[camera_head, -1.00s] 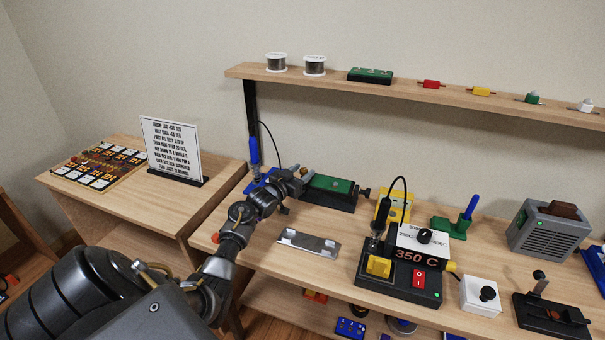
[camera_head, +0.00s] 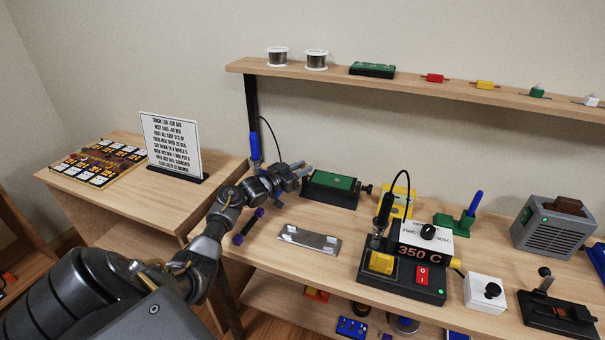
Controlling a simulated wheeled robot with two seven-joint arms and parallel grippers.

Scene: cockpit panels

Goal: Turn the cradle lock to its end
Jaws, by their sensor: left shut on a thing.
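The cradle (camera_head: 330,198) is a dark block holding a green board (camera_head: 331,181), at the back of the bench. A dark knob (camera_head: 367,189) sticks out at its right end. My left gripper (camera_head: 304,171) is at the cradle's left end, with its fingers pointing right. It is shut on a small part there, which I take to be the cradle lock; the fingers hide it, so its angle cannot be read. My right gripper is not in view.
A blue-handled tool (camera_head: 254,146) stands just behind my left wrist. A purple-ended bar (camera_head: 248,226) and a metal plate (camera_head: 308,239) lie in front of the cradle. The soldering station (camera_head: 402,279) stands to the right. The shelf (camera_head: 420,88) runs above.

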